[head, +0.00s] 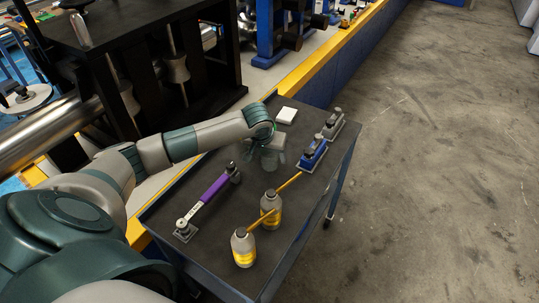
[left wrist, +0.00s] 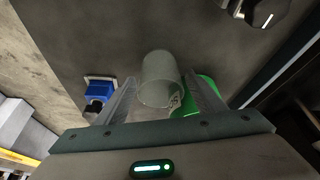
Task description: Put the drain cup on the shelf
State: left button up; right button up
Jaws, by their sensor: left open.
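The drain cup (left wrist: 160,80), a clear, faintly grey cylinder, stands on the dark cart top in the left wrist view. My left gripper (left wrist: 161,90) is open, with one finger on each side of the cup in that picture. I cannot tell whether a finger touches it. In the head view my left gripper (head: 268,153) hangs low over the middle of the cart, and the cup is hard to separate from it. I cannot clearly pick out the shelf. My right gripper is not in view.
The cart top (head: 205,228) also holds a purple-handled tool (head: 214,188), a blue tool (head: 313,153), a grey tool (head: 333,124), two yellow-labelled bottles (head: 243,248) and a white block (head: 286,115). A green item (left wrist: 203,92) lies close beside the cup. A steel bar (head: 45,135) crosses the left.

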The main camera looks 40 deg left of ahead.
pick_arm(q)
jog(key=shift+r, duration=0.1)
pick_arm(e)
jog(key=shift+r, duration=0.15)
pick_arm(q)
jog(key=shift+r, duration=0.15)
jog(key=shift+s+r, duration=0.1)
jog(key=shift+r, duration=0.15)
jog(key=b+v, duration=0.2)
jog(key=v, duration=0.9)
jog(key=shift+b, duration=0.35)
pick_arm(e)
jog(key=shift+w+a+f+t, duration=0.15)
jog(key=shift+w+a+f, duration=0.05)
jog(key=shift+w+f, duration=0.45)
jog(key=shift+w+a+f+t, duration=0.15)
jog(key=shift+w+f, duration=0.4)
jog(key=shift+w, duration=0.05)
pick_arm(q)
jog(key=shift+s+r, duration=0.1)
jog(key=shift+r, duration=0.05)
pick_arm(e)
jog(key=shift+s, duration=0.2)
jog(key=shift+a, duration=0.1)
